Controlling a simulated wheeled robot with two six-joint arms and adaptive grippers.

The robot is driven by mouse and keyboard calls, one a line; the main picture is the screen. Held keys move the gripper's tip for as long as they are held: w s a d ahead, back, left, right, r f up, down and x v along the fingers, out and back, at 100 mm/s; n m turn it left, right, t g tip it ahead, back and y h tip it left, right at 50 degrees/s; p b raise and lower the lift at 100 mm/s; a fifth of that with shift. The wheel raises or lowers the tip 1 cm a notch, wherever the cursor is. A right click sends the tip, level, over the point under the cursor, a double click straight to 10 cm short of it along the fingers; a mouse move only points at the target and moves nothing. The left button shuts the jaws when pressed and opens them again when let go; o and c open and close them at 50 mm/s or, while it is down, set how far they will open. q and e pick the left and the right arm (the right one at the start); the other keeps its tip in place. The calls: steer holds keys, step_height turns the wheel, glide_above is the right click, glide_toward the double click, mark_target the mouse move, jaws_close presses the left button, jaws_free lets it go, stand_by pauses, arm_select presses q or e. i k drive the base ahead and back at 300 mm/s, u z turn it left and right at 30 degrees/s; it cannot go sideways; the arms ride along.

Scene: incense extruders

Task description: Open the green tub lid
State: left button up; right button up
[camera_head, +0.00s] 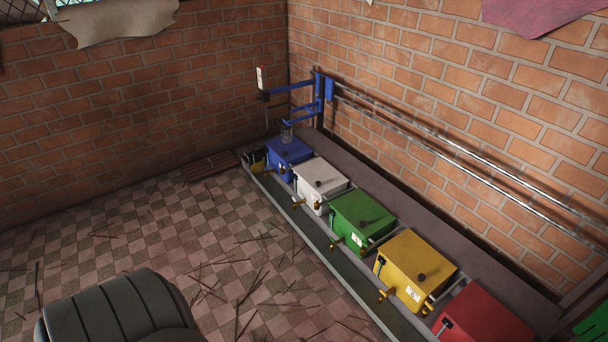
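The green tub (350,228) stands in a row of coloured tubs along the right wall, between the white and yellow ones. Its green lid (362,213) lies flat on top and looks shut, with a small dark knob near its middle. A brass-coloured tap and a small white label show on its front side. Neither of my grippers is in view.
The blue tub (288,150), white tub (320,178), yellow tub (415,266) and red tub (482,318) share the low ledge. Metal rails (450,160) run along the brick wall behind. Thin sticks litter the open checkered floor (140,235). A dark padded object (118,310) is at the lower left.

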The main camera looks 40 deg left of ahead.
mark_target(367, 217)
steer(key=u, duration=1.3)
steer(key=k, duration=0.5)
steer(key=u, duration=0.7)
steer(key=i, duration=1.5)
steer(key=z, duration=0.7)
steer(key=i, duration=0.95)
steer(key=z, duration=1.6)
steer(key=i, duration=0.7)
steer(key=z, duration=0.7)
